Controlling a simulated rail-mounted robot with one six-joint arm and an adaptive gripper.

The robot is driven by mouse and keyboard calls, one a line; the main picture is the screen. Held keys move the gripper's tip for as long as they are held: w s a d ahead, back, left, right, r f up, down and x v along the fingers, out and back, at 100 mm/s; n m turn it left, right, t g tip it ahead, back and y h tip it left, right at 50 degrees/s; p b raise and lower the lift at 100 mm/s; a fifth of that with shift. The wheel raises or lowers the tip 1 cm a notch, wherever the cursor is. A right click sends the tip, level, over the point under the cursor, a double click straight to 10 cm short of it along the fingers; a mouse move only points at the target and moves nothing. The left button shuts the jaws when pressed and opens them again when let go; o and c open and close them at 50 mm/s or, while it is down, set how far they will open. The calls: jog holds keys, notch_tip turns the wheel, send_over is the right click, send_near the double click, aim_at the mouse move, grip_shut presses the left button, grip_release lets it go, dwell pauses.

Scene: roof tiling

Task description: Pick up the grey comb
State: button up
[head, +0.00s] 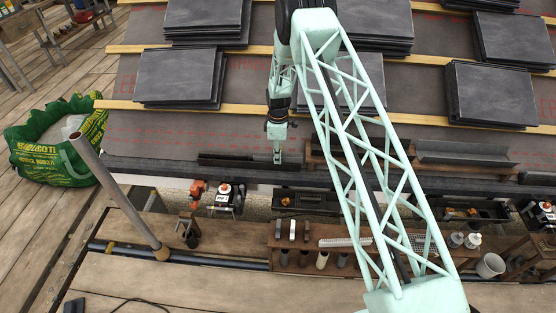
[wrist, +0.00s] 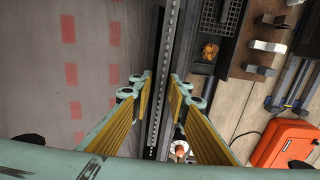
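A long dark grey strip with a row of small holes, which looks like the grey comb (wrist: 168,75), runs lengthwise between my fingers in the wrist view. In the head view a dark grey strip (head: 235,160) lies along the lower roof edge, beside my gripper (head: 278,157). My gripper is open in the wrist view (wrist: 160,97), with one yellow-padded finger on each side of the strip and gaps showing. The exact height of the fingertips over the strip is hard to judge.
Stacks of slates (head: 180,77) lie on the battens above. A lighter grey piece (head: 465,151) lies right along the eaves. Below are an orange tool (head: 197,188), also in the wrist view (wrist: 285,145), and a bench with a pale toothed strip (head: 345,242). A metal pole (head: 115,190) stands left.

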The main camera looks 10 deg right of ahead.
jog(key=shift+c, duration=0.5)
grip_shut()
jog(key=shift+r, duration=0.1)
jog(key=shift+r+p, duration=0.55)
jog(key=shift+r, duration=1)
jog(key=shift+s+r, duration=0.15)
jog(key=shift+s, duration=0.05)
jog(key=s+a+r+p, duration=0.1)
jog(key=s+p, duration=0.1)
jog(key=s, duration=1.3)
jog(key=shift+s+r, duration=0.2)
jog(key=shift+s, duration=0.1)
jog(key=shift+w, duration=0.15)
